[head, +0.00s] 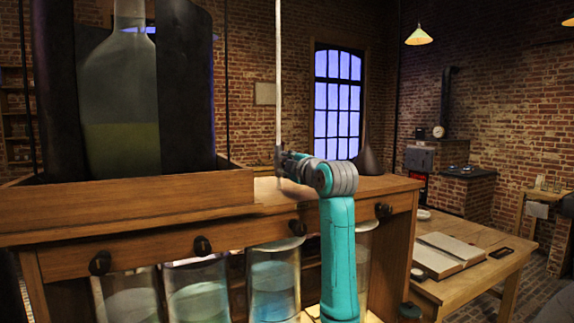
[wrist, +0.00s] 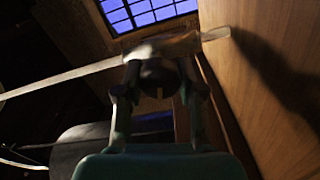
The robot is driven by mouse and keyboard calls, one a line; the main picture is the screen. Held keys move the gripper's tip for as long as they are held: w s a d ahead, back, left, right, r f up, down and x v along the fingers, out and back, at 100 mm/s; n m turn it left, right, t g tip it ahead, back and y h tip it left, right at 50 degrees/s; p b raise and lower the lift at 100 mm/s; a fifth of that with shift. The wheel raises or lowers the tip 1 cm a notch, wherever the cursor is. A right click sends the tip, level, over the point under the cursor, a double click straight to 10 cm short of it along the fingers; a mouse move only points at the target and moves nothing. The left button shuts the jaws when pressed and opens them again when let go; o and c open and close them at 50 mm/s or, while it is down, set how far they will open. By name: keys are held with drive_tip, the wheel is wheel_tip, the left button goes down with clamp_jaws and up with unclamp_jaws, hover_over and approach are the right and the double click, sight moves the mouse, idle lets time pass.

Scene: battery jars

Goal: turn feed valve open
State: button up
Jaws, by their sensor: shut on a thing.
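A thin pale pipe (head: 278,75) hangs down from above to the wooden rack top. My gripper (head: 281,160) is at its lower part, above the rack top. In the wrist view, my gripper (wrist: 159,92) has its two fingers closed around a small dark rounded piece (wrist: 157,70) on the pale pipe (wrist: 75,76), which looks like the feed valve. The fingers hide much of it, so how far it is turned cannot be told.
A large glass bottle (head: 122,100) stands in a wooden tray (head: 130,205) at left. Dark knobs (head: 201,246) line the rack front above several glass jars (head: 273,285). A dark conical flask (head: 369,152) stands right of my arm. A lower table (head: 480,240) is at right.

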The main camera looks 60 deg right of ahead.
drive_tip(key=shift+f+n, duration=0.1)
drive_tip(key=shift+n, duration=1.5)
drive_tip(key=o, duration=1.1)
drive_tip(key=shift+o, duration=0.2)
drive_tip(key=v, duration=1.2)
drive_tip(key=shift+w, duration=0.1)
